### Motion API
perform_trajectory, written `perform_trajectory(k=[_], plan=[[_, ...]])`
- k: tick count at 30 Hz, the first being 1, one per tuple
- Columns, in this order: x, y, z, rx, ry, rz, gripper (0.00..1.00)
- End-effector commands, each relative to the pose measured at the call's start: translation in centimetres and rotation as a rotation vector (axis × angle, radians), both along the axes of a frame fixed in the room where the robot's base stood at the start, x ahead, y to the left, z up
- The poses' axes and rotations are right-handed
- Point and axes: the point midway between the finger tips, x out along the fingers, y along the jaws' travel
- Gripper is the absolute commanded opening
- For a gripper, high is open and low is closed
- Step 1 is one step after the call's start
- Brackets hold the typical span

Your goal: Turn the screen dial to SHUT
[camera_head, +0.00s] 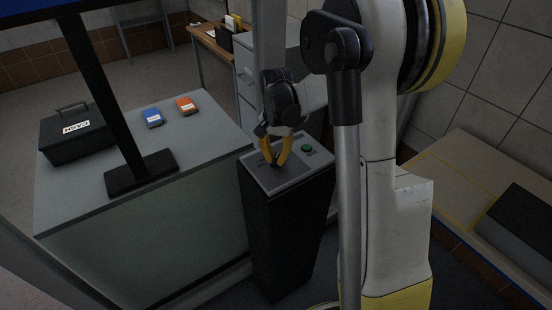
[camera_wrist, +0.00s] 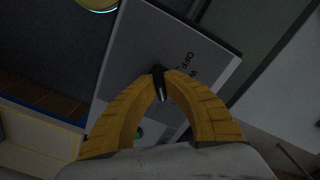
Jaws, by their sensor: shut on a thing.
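My gripper (camera_head: 275,160) reaches down to the grey top panel (camera_head: 262,179) of a black pedestal. In the wrist view its yellow fingers (camera_wrist: 161,84) are closed on a small dark knob (camera_wrist: 161,87), which looks like the dial. The knob shows as a short dark bar between the fingertips on the panel (camera_wrist: 130,48). Dark lettering lies beside it, partly readable as "OFF"; the rest is hidden by the finger. I cannot read a SHUT mark or tell which mark the knob points at. In the head view the knob is hidden by the fingers.
A green button (camera_head: 307,148) sits on the same panel near the gripper. To the left, a counter (camera_head: 205,125) holds a black cash box (camera_head: 78,135), a blue item (camera_head: 152,117), an orange item (camera_head: 186,105) and a monitor stand (camera_head: 142,172). A bench stands at the right.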

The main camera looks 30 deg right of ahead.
Motion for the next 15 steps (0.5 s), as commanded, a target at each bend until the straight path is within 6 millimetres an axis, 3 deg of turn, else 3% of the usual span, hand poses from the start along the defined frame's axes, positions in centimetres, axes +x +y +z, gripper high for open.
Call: perform_trajectory(k=[15], plan=[[-0.03, 0.01, -0.03, 0.001, 0.001, -0.149, 0.0]])
